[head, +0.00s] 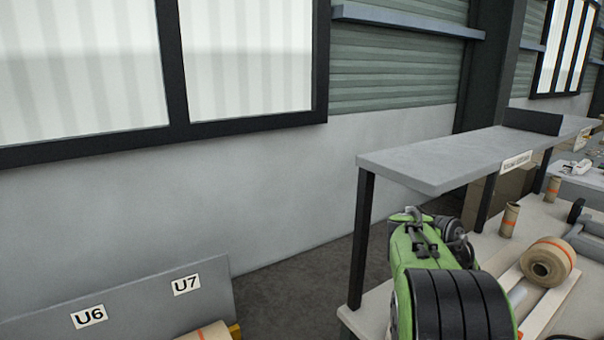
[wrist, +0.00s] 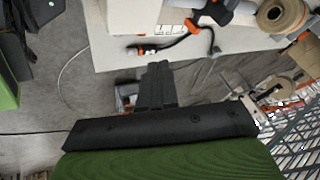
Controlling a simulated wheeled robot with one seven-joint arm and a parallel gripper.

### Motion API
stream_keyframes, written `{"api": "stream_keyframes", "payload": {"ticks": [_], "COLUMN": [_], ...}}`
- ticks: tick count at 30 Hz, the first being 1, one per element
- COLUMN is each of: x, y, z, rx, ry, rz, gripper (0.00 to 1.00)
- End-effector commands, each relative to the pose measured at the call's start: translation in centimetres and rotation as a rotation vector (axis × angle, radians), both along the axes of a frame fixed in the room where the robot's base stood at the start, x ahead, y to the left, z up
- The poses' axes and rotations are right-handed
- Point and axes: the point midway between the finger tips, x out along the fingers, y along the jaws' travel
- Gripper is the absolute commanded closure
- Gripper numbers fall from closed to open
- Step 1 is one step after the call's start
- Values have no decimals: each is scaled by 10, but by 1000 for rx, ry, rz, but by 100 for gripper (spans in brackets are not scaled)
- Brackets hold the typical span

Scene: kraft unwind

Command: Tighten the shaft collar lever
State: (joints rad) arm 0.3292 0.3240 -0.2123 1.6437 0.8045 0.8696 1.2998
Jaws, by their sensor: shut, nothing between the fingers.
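My gripper (wrist: 156,85) shows in the wrist view as two dark fingers side by side with no gap between them; it is shut and empty. It hangs over the grey floor, apart from the pale bench edge. A kraft roll (head: 548,262) with an orange band lies on the bench in the head view, with a pale shaft (head: 517,294) beside it. I cannot make out the shaft collar or its lever in either view. A roll of brown paper (wrist: 277,15) shows at the top right of the wrist view.
A grey shelf (head: 450,160) on dark posts stands over the bench. A small upright core (head: 509,220) stands under it. A black hose (wrist: 172,43) with orange ends lies by the bench edge. A grey panel (head: 130,305) marked U6 and U7 stands at lower left.

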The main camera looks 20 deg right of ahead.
Motion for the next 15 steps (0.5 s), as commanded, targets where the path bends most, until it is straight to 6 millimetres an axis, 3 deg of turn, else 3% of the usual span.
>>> {"api": "stream_keyframes", "payload": {"ticks": [8,11,15], "x": [6,3,-13], "y": [65,101,173], "z": [24,33,44], "rx": [102,129,128], "ry": [48,77,144], "rz": [478,738,1247], "gripper": [100,100,100]}}
